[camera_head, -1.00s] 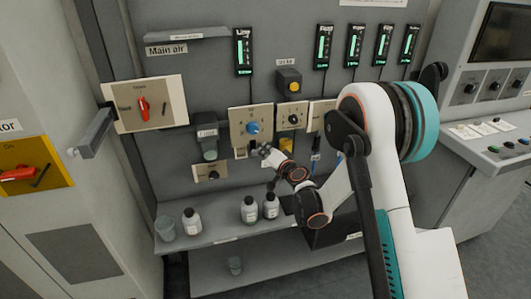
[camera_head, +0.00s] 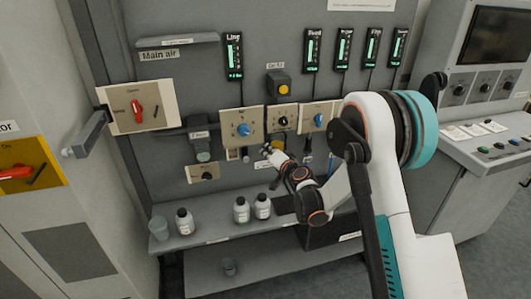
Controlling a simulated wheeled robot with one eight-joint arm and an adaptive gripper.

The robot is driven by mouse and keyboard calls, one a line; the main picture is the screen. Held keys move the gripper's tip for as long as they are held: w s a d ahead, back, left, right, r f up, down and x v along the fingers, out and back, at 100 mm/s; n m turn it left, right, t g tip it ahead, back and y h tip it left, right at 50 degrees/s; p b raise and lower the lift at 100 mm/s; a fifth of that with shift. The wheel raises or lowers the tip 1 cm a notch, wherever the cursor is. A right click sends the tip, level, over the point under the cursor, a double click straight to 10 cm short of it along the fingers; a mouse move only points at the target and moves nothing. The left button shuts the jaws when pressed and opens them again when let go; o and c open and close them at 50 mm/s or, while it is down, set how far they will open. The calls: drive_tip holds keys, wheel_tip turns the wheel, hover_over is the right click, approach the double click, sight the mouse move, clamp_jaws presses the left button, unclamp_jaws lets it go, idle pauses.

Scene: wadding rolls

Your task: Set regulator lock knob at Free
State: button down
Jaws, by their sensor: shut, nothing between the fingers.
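Several knob plates are on the grey wall panel, and their small lettering is too blurred to show which is the regulator lock knob. A black knob (camera_head: 207,176) sits on a low beige plate under a grey regulator (camera_head: 202,145). Another black knob (camera_head: 283,122) is on a middle plate, between a left blue knob (camera_head: 243,130) and a right blue knob (camera_head: 320,119). My gripper (camera_head: 267,150) is shut and empty. In the picture it appears just below the middle plates, right of the low black knob. I see no contact with any knob.
A red handle (camera_head: 138,106) is on the Main air plate, with a grey lever arm (camera_head: 88,137) jutting out beside it. White bottles (camera_head: 241,210) and a grey cup (camera_head: 158,228) stand on the shelf (camera_head: 213,230) below. A control console (camera_head: 485,135) is at the right.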

drive_tip(key=p+v, duration=0.2)
drive_tip(key=v, duration=0.6)
drive_tip(key=shift+s+a, duration=0.15)
drive_tip(key=shift+s, duration=0.25)
drive_tip(key=shift+r, duration=0.15)
